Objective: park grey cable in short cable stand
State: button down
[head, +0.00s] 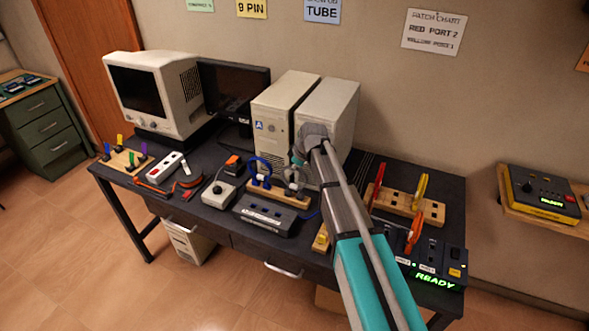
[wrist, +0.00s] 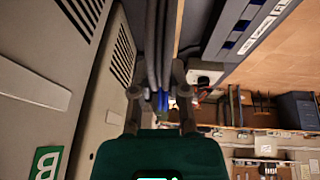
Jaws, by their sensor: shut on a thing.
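My gripper (head: 299,161) is at the front of the right beige computer tower, partly hidden behind my own wrist in the head view. In the wrist view my gripper (wrist: 158,88) is shut on the grey cable (wrist: 158,45), whose dark grey strands run up between the fingers. In the head view a grey cable loop (head: 294,181) shows just below the gripper. Beneath it is a low wooden stand (head: 279,195), with a blue cable loop standing at its left part. I cannot tell whether the grey cable touches this stand.
Two beige towers (head: 272,115) stand close behind the gripper. A grey switch box (head: 264,215) lies in front of the low stand. A longer wooden rack (head: 404,204) with red, yellow and orange tools is to the right. A small wooden block (head: 321,239) sits at the front edge.

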jog(key=shift+f, duration=0.15)
dwell(0.5)
jog(key=c, duration=0.5)
grip_release()
jog(key=shift+c, duration=0.2)
jog(key=o, duration=0.5)
jog(key=shift+o, duration=0.2)
jog(key=shift+w, duration=0.1)
jog(key=shift+p+v, duration=3.35)
jog(key=shift+v, duration=0.45)
